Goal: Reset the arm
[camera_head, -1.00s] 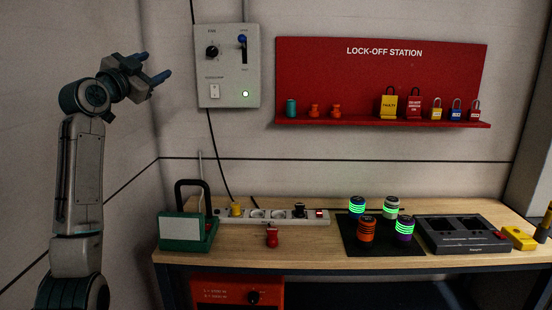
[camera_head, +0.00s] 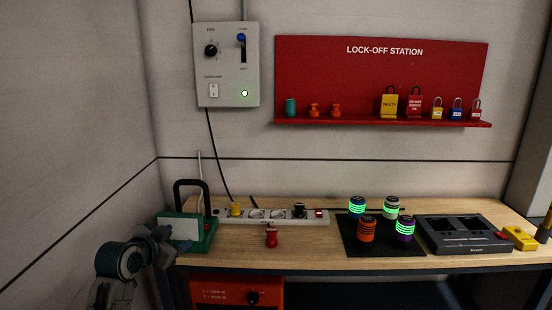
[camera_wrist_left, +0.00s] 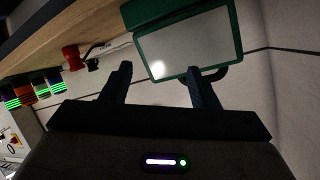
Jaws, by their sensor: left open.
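My left gripper (camera_head: 166,243) is low at the left in the head view, by the left front corner of the workbench (camera_head: 300,262). In the left wrist view its two dark fingers (camera_wrist_left: 160,78) stand wide apart with nothing between them. A green-framed box with a pale panel (camera_head: 186,230) stands on the bench close to this gripper. Its pale panel (camera_wrist_left: 188,45) shows beyond the fingers in the wrist view; I cannot tell whether they touch. My right gripper does not show.
A power strip (camera_head: 275,216), a red plug (camera_head: 272,238), several glowing canisters (camera_head: 367,230) and a dark charger (camera_head: 464,235) are on the bench. A grey switch box (camera_head: 227,85) and the red lock-off board (camera_head: 380,75) hang on the wall. The left wall area is clear.

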